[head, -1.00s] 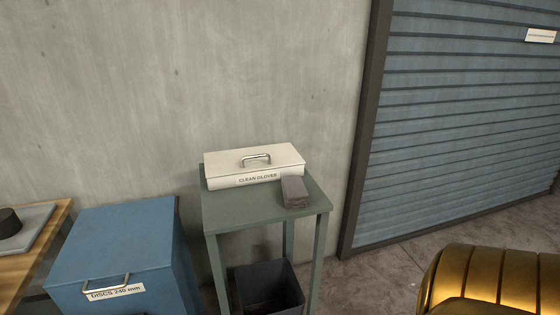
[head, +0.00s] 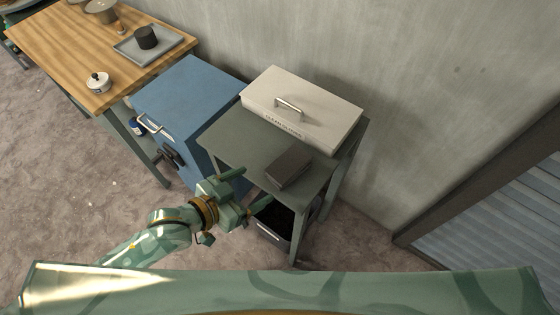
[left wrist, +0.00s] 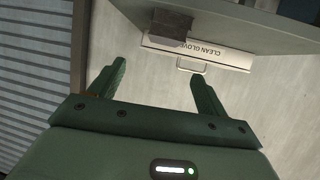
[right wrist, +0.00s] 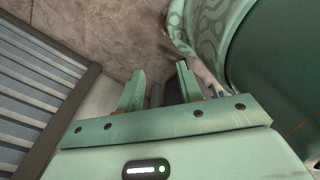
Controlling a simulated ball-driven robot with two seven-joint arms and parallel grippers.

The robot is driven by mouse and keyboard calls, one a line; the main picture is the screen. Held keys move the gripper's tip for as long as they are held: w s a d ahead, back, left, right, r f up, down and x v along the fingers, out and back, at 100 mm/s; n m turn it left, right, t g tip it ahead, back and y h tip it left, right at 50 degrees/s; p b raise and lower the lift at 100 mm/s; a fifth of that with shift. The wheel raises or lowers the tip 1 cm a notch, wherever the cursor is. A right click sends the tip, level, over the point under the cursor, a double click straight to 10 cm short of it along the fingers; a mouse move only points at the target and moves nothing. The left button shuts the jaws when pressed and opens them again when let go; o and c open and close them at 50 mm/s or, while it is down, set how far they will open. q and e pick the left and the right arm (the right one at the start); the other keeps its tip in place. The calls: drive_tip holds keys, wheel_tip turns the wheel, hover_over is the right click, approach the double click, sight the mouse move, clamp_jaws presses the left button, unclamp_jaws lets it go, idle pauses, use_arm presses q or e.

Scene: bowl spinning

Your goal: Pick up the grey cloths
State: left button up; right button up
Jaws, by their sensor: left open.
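The grey cloths (head: 289,167) lie as a small folded dark stack near the front right edge of the green-grey stand's top (head: 236,143). They also show upside down in the left wrist view (left wrist: 171,24), beyond the fingers. My left gripper (head: 254,189) is open and empty, just in front of the stand and apart from the cloths. My right gripper (right wrist: 159,75) shows only in the right wrist view, its fingers apart, with no cloth seen between them.
A white lidded glove box (head: 305,108) stands behind the cloths. A blue cabinet (head: 185,100) is left of the stand, and a wooden bench (head: 75,50) is farther left. A dark bin (head: 270,222) sits under the stand. The wall is close behind.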

sight(284, 167)
use_arm(q)
drive_tip(key=b+x, duration=0.1)
drive_tip(key=x, duration=0.8)
drive_tip(key=shift+a+f, duration=0.15)
drive_tip(key=shift+w+f, duration=0.1)
drive_tip(key=shift+w, duration=0.1)
drive_tip(key=b+x, duration=0.1)
drive_tip(key=x, duration=0.1)
drive_tip(key=b+x, duration=0.1)
drive_tip(key=x, duration=0.2)
drive_tip(key=shift+w+a+f, duration=0.1)
drive_tip(key=shift+f, duration=0.25)
drive_tip(key=shift+r, duration=0.1)
use_arm(e)
drive_tip(key=f, duration=0.3)
drive_tip(key=shift+s+a, duration=0.15)
drive_tip(key=shift+a, duration=0.05)
use_arm(q)
drive_tip(key=c, duration=1.1)
